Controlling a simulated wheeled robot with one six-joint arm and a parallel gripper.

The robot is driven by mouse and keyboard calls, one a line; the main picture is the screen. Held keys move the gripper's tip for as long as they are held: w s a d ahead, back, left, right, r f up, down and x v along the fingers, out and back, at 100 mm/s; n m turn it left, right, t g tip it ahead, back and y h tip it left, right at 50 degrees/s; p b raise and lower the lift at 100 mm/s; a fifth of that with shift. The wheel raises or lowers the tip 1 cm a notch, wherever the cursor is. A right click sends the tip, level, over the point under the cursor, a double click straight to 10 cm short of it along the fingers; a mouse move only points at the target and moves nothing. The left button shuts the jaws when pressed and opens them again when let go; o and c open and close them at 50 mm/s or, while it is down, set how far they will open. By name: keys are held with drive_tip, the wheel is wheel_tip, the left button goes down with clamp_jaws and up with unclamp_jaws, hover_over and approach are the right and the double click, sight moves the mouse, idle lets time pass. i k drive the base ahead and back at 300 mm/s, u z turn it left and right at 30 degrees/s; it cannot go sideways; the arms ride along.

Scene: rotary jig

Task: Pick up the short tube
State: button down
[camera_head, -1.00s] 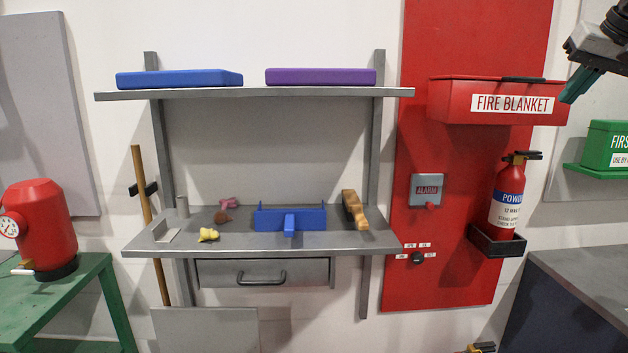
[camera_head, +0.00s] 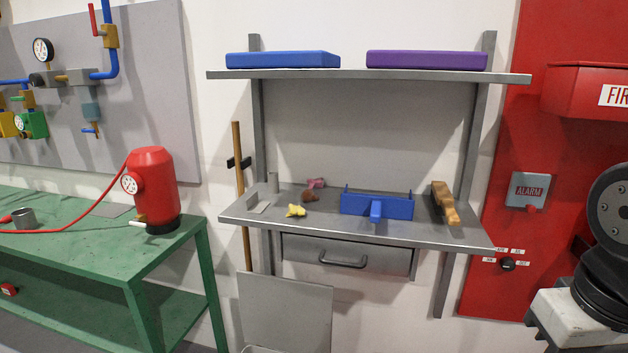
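I cannot tell for certain which of the two is the short tube. My gripper is out of view; only links of my arm show at the right edge, far from both tubes.
The green table (camera_head: 75,240) also holds a red tank (camera_head: 154,188) with a gauge and a red hose. The lower shelf (camera_head: 432,233) carries a blue holder (camera_head: 376,205), a wooden-handled tool (camera_head: 445,203) and small coloured pieces. A red panel (camera_head: 495,265) stands at right.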

sight(273, 178)
drive_tip(key=u, duration=2.75)
drive_tip(key=i, duration=1.95)
drive_tip(key=z, duration=3)
drive_tip(key=i, duration=0.25)
drive_tip(key=z, duration=0.15)
